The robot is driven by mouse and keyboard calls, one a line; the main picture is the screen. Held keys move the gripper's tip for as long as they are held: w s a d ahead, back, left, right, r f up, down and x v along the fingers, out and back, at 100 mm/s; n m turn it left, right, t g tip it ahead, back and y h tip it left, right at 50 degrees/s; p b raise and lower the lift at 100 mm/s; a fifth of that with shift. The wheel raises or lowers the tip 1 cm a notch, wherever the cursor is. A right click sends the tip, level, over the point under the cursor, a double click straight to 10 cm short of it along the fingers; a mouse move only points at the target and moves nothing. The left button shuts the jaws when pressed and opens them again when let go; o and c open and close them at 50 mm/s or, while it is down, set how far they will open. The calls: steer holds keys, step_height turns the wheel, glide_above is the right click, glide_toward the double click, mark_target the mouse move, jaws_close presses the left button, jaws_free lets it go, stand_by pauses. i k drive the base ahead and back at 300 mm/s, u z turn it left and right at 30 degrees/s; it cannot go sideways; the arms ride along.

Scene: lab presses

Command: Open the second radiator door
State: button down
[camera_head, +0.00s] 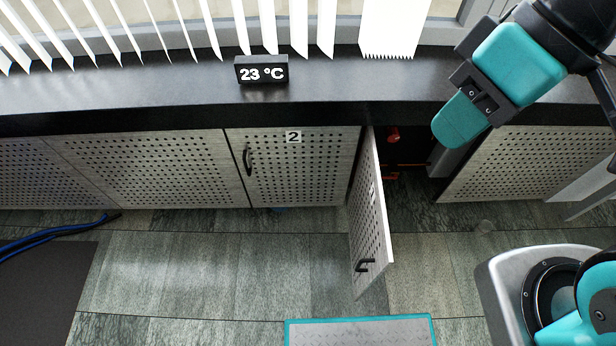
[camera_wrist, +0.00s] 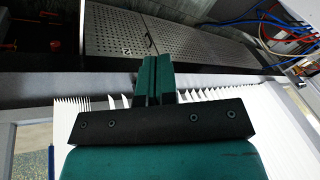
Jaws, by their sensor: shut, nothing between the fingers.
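The second radiator door (camera_head: 300,170) is a grey perforated panel under the black ledge, marked with a "2" plate. It is closed. Its black curved handle (camera_head: 248,160) is near its left edge. In the wrist view the door (camera_wrist: 122,28) and its handle (camera_wrist: 148,39) show beyond the fingers. My gripper (camera_head: 450,130) is over the ledge's front edge, to the right of the door and well apart from its handle. In the wrist view its teal fingers (camera_wrist: 153,78) are together and hold nothing.
A neighbouring perforated door (camera_head: 368,220) stands swung open just right of door 2, its handle low on it. The open compartment (camera_head: 410,180) shows red parts. A "23 °C" display (camera_head: 262,70) stands on the ledge (camera_head: 150,88). Floor before door 2 is clear.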

mark_target(290, 167)
steer(key=k, duration=1.15)
steer(key=u, duration=0.75)
steer(key=i, duration=1.05)
steer(key=z, duration=0.15)
